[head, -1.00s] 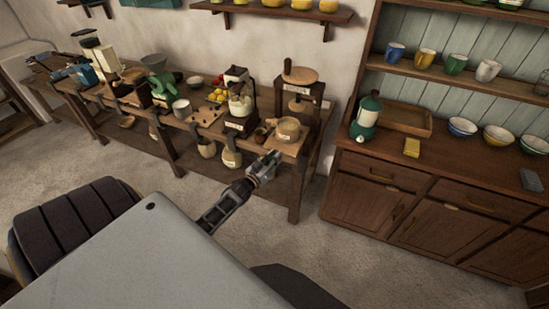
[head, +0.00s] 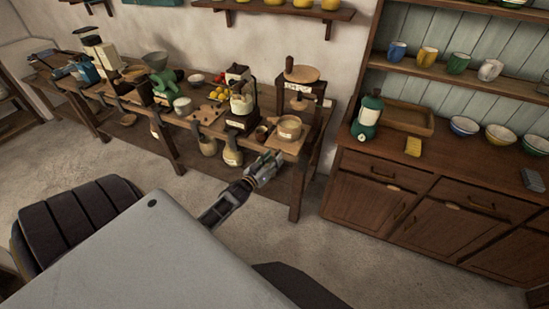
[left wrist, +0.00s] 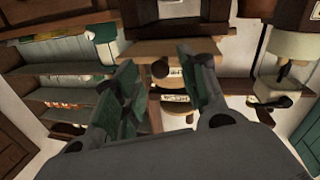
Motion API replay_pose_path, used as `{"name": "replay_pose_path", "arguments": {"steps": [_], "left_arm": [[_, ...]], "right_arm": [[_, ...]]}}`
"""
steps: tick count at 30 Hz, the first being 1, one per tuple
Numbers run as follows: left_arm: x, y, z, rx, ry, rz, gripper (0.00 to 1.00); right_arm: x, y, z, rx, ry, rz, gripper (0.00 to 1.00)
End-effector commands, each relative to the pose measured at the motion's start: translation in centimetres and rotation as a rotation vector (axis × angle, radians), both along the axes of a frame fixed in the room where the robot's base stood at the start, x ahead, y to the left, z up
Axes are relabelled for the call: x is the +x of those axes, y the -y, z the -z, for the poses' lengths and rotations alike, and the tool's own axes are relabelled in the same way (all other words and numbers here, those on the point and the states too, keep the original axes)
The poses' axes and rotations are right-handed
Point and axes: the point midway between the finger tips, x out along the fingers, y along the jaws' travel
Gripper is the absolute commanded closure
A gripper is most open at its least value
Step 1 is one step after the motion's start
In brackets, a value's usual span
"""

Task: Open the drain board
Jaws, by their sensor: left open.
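A pale wooden board (head: 293,149) lies at the right end of the long bench, below a wooden press (head: 302,75). It looks like the drain board, but I cannot be sure. A round wooden tub (head: 289,127) with a light label stands on it. My left gripper (head: 270,163) is open and empty in front of the board's front edge, seemingly apart from it. In the left wrist view my gripper's two green-padded fingers (left wrist: 157,60) are spread, with a pale board edge (left wrist: 150,48) beyond them. My right gripper is not in view.
The floor before the bench is clear.

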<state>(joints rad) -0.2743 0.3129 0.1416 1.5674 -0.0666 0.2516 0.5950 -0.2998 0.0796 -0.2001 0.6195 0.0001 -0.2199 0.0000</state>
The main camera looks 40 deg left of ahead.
Motion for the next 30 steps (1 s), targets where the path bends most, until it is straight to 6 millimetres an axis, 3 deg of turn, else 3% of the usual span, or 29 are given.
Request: {"name": "replay_pose_path", "arguments": {"steps": [30], "left_arm": [[-8.8,0.3,0.1,0.0,-0.002,-0.001,0.58]], "right_arm": [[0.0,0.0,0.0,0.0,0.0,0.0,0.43]]}}
